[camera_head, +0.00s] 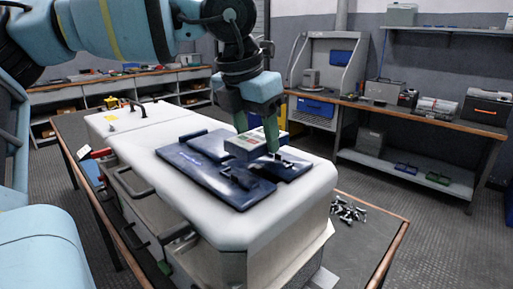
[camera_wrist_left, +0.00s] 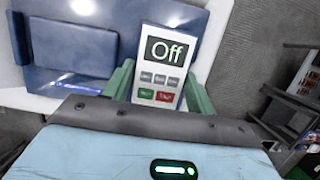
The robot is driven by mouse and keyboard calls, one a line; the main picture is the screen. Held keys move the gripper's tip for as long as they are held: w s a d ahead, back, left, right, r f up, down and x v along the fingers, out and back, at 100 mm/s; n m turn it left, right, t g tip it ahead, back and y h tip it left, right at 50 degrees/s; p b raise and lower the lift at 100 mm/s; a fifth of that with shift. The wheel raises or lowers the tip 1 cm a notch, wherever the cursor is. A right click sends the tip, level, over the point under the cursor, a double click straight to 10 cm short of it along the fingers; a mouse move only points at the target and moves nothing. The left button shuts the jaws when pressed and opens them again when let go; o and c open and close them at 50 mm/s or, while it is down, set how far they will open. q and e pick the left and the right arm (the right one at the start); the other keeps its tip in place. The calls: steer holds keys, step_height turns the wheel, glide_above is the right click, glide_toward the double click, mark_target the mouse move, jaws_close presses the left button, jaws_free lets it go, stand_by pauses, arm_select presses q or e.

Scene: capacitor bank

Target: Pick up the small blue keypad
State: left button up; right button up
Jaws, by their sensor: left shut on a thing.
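The small keypad (camera_head: 254,143) is between the fingers of my left gripper (camera_head: 257,138), over the dark blue panels on top of the white cabinet. In the left wrist view the keypad (camera_wrist_left: 160,66) shows a light face, a screen reading "Off", grey buttons, and one green and one red button. The green fingers of my left gripper (camera_wrist_left: 158,90) are on either side of it, shut on it. I cannot tell whether the keypad still touches the panel beneath. My right gripper is not in view.
The white cabinet (camera_head: 262,222) with dark handles stands on a wood-edged table (camera_head: 372,226). Dark blue panels (camera_head: 206,167) lie on its top. Loose metal parts (camera_head: 346,211) lie at the table's right. A workbench (camera_head: 420,114) with tools and cases lines the right wall.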

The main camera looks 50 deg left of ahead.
arm_select(q)
steer(key=s+a, duration=0.3)
steer(key=s+a+b, duration=0.1)
steer(key=s+a, duration=0.2)
steer(key=a, duration=0.1)
steer(key=s+a+r, duration=0.1)
steer(key=s+a, duration=0.2)
steer(key=shift+a, duration=0.35)
steer(key=shift+s+a+b, duration=0.45)
steer(key=shift+s+a, duration=0.15)
steer(key=shift+a, duration=0.1)
